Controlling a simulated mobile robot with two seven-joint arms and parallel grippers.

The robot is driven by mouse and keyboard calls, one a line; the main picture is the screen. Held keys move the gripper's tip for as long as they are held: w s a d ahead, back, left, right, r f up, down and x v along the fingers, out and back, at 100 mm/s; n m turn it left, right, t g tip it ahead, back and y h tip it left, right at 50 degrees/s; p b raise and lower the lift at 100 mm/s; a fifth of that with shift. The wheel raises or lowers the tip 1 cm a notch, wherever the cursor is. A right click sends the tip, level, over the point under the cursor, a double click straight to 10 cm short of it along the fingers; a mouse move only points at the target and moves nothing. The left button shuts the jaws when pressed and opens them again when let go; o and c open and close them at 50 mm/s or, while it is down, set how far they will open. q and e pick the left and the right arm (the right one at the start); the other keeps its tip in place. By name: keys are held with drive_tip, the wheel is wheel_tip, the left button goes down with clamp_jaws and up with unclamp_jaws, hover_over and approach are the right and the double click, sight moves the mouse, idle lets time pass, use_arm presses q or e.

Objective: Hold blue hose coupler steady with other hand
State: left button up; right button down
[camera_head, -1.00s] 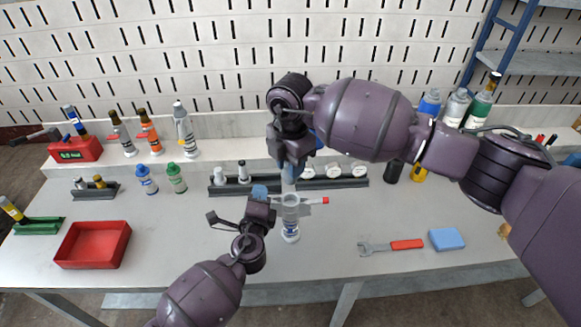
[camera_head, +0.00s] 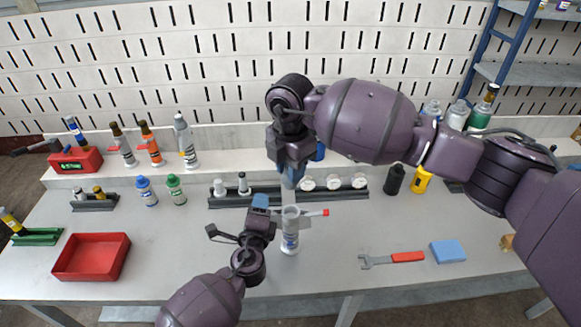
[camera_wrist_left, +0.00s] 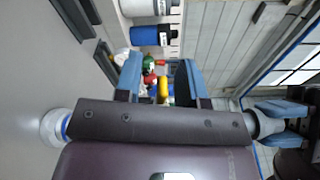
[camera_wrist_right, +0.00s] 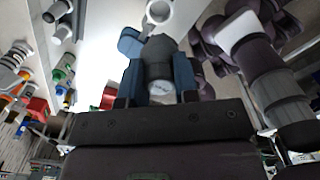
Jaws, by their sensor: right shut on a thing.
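A pale open-topped cylinder with a blue band (camera_head: 290,240) stands upright on the table in the head view. Its base end also shows in the left wrist view (camera_wrist_left: 54,128). My right gripper (camera_head: 291,178) is above it, shut on a grey cylindrical piece (camera_wrist_right: 158,60). Which of the two is the blue hose coupler, I cannot tell. My left gripper (camera_head: 262,202) is just left of the standing cylinder. Its blue fingers are apart with nothing between them in the left wrist view (camera_wrist_left: 160,78). Its palm hides part of that view.
A red bin (camera_head: 92,275) lies at the left. A wrench (camera_head: 392,259) and a blue block (camera_head: 447,252) lie at the right. A dark rack (camera_head: 330,194) with white-topped items stands behind. A red-tipped tool (camera_head: 315,213) shows behind the cylinder. The front table is mostly clear.

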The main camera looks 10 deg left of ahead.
use_arm(q)
drive_tip(key=shift+s, duration=0.1)
